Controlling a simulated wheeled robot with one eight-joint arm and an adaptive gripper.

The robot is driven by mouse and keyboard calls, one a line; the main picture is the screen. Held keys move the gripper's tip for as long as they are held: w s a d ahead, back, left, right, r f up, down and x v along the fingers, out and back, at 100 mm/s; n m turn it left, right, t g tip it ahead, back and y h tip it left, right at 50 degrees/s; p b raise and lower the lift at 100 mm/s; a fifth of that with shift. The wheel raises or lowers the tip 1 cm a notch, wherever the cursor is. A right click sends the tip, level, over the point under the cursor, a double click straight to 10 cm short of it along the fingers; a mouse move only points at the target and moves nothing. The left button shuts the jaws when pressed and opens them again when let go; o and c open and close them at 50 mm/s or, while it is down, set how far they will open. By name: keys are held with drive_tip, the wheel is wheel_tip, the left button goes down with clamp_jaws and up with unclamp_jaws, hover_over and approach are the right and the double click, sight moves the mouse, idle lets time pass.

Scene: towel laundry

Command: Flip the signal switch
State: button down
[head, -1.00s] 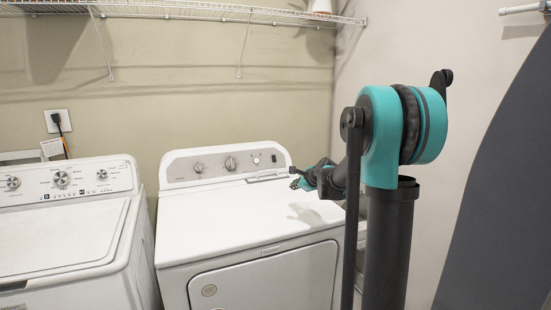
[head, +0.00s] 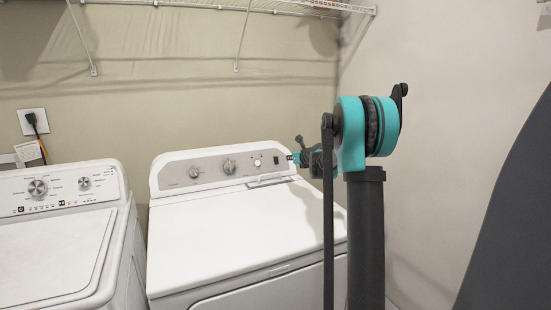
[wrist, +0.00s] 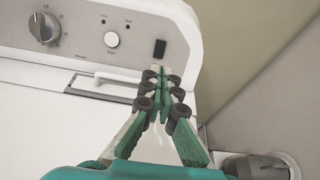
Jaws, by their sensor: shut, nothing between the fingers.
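The signal switch looks to be the small black rocker (wrist: 160,48) at the right end of the dryer's control panel. It also shows in the head view (head: 276,160). My gripper (wrist: 158,70) is shut and empty, its fingertips together just below the switch in the wrist view. I cannot tell whether they touch the panel. In the head view my gripper (head: 291,157) sits just right of the switch, above the back of the dryer top. Which way the rocker is tilted is too small to tell.
The dryer (head: 235,235) has two knobs and a round white button (wrist: 111,40) left of the switch. A lint-filter handle (wrist: 105,78) lies below the panel. A washer (head: 55,245) stands at left, a wall close at right, and a wire shelf (head: 230,8) above.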

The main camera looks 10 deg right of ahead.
sight(276, 157)
idle(0.3)
drive_tip(key=x, duration=1.3)
drive_tip(key=shift+w+a+f, duration=0.15)
drive_tip(key=shift+w, duration=0.3)
drive_tip(key=shift+w+a, duration=0.15)
drive_tip(key=shift+w, duration=0.15)
drive_tip(key=shift+r, duration=0.75)
